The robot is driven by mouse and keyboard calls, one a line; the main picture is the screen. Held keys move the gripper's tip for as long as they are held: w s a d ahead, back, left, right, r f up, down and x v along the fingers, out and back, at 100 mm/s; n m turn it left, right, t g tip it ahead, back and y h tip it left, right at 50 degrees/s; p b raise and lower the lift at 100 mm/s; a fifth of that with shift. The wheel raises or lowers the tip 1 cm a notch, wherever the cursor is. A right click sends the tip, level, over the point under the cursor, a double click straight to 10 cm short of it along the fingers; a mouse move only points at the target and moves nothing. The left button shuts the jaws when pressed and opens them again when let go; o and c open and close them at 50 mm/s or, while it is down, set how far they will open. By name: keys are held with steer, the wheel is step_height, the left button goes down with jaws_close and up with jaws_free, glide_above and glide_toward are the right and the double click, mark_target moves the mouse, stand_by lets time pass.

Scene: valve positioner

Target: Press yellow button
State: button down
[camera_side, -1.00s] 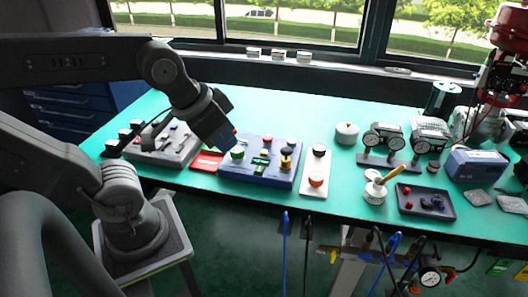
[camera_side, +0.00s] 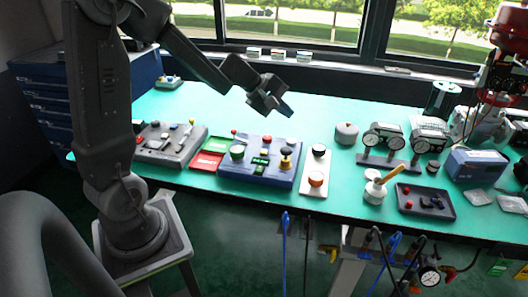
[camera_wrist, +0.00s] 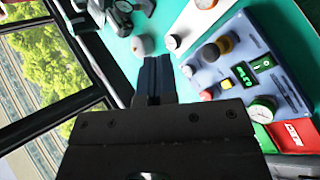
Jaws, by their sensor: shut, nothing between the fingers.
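A blue control box (camera_side: 233,176) sits on the green table, and it also shows in the wrist view (camera_wrist: 275,62). In the wrist view a small yellow button (camera_wrist: 207,95) is near the box edge, beside a red button (camera_wrist: 226,84). A black knob with a yellow collar (camera_side: 286,156) stands on the right of the box. My gripper (camera_side: 287,110) is shut and empty, raised above and behind the box. Its fingers (camera_wrist: 155,75) point past the box in the wrist view, touching nothing.
A grey box with switches (camera_side: 165,150) and a red and green plate (camera_side: 207,160) are left.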

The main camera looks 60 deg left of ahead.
mark_target(264, 152)
steer(key=a+f+n+y, duration=0.2)
steer(key=a+f+n, duration=0.5)
steer(key=a, duration=0.5)
step_height(264, 152, down, 2)
steer(key=shift+w+f+n+t+y, duration=0.15)
steer(key=shift+w+n+t+y, duration=0.15)
steer(key=shift+w+n+y, duration=0.1)
steer(key=shift+f, duration=4.4)
steer(key=shift+f, duration=0.1)
steer(key=shift+f, duration=0.3)
